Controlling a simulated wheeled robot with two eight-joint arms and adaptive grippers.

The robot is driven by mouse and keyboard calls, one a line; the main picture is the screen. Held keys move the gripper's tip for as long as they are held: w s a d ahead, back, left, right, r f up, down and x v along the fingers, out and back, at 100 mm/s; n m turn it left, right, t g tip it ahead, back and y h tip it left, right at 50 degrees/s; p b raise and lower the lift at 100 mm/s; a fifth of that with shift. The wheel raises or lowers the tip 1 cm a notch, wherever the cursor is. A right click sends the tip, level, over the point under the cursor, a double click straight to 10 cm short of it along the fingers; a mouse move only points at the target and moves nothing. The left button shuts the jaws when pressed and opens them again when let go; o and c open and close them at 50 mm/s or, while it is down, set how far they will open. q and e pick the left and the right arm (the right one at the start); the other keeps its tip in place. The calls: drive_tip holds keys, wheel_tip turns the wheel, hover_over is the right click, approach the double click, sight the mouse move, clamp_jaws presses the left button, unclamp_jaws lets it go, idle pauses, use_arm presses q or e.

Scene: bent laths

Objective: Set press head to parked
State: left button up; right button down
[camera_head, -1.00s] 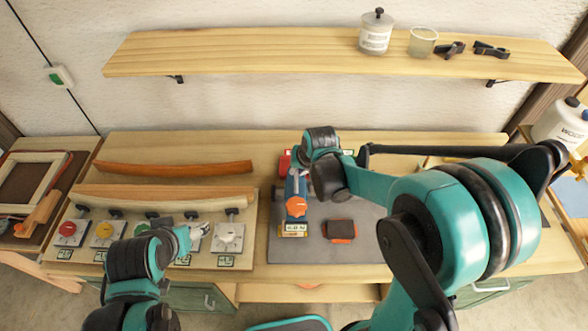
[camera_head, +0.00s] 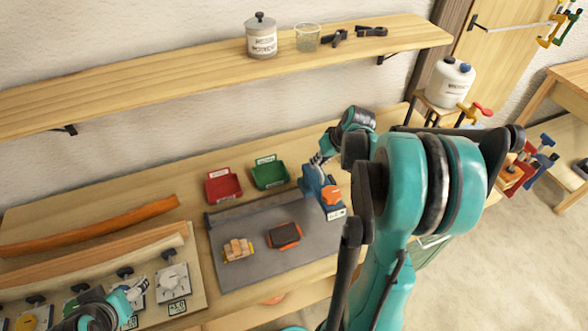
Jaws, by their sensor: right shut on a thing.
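The press head (camera_head: 320,186) is a blue body with an orange knob (camera_head: 332,196) and a small white label in front. My left gripper (camera_head: 138,291) is at the lower left, over the row of dials, away from the press head. Its fingers are too small to read as open or shut.
Light wooden blocks (camera_head: 238,249) and an orange-edged dark pad (camera_head: 284,236) lie on the mat. A red tray (camera_head: 223,186) and a green tray (camera_head: 270,173) stand behind it. Bent laths (camera_head: 95,228) lie at left. A shelf (camera_head: 190,76) runs above.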

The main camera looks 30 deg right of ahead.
drive_tip(key=d, duration=0.4)
drive_tip(key=shift+s, duration=0.35)
drive_tip(key=c, duration=1.6)
unclamp_jaws()
drive_tip(key=shift+d, duration=0.1)
drive_tip(key=shift+s+d, duration=0.1)
drive_tip(key=shift+r, duration=0.1)
drive_tip(key=v, duration=1.1)
drive_tip(key=shift+s+r, duration=0.2)
drive_tip(key=shift+r, duration=0.15)
